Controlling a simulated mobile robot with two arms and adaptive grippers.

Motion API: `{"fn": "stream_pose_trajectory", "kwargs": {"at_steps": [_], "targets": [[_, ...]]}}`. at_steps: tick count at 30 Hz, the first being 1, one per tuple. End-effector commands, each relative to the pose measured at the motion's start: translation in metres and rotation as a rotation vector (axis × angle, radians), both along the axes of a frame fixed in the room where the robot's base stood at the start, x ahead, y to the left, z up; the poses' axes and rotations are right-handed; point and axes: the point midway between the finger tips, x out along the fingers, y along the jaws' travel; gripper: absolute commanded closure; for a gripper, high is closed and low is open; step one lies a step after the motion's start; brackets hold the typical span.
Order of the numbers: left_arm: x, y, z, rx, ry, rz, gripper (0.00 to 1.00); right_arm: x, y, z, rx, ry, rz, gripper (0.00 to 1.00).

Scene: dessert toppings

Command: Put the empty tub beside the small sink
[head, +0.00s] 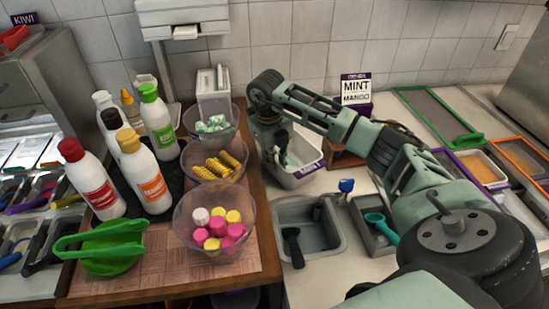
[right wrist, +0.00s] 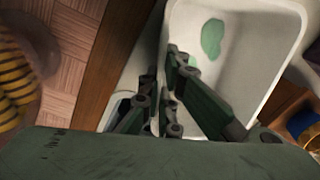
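The white tub (head: 300,174) stands at the back of the counter, left of the wooden box, and is empty but for a pale green smear. In the right wrist view the tub (right wrist: 240,65) fills the upper right. My right gripper (head: 284,150) reaches down at its left wall. In the wrist view the fingers of this gripper (right wrist: 161,85) are close together around that wall, one inside and one outside; they look shut on it. The small grey sink (head: 322,238) lies nearer, in front of the tub. My left gripper is not in view.
Clear bowls of toppings (head: 214,247) stand on the wooden counter left of the sink. A blue-knobbed tap (head: 346,186) and a small tray with a teal scoop (head: 377,222) are right of the sink. A mint and mango sign (head: 356,88) stands behind.

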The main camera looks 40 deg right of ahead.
Motion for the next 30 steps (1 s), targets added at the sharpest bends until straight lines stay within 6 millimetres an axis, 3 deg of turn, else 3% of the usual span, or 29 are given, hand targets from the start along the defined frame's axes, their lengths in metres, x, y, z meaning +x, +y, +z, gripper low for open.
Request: {"fn": "stream_pose_trajectory", "kwargs": {"at_steps": [8,16,25,30], "targets": [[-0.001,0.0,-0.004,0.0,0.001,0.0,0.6,0.0,0.0,-0.003,0.0,-0.001,-0.001,1.0],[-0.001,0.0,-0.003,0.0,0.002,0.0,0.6,0.0,0.0,-0.002,0.0,-0.001,-0.001,0.77],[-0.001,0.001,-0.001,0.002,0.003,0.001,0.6,0.0,0.0,0.0,0.0,-0.001,-0.001,0.77],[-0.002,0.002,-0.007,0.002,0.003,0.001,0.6,0.002,0.001,0.016,-0.001,-0.006,-0.001,0.77]]}}
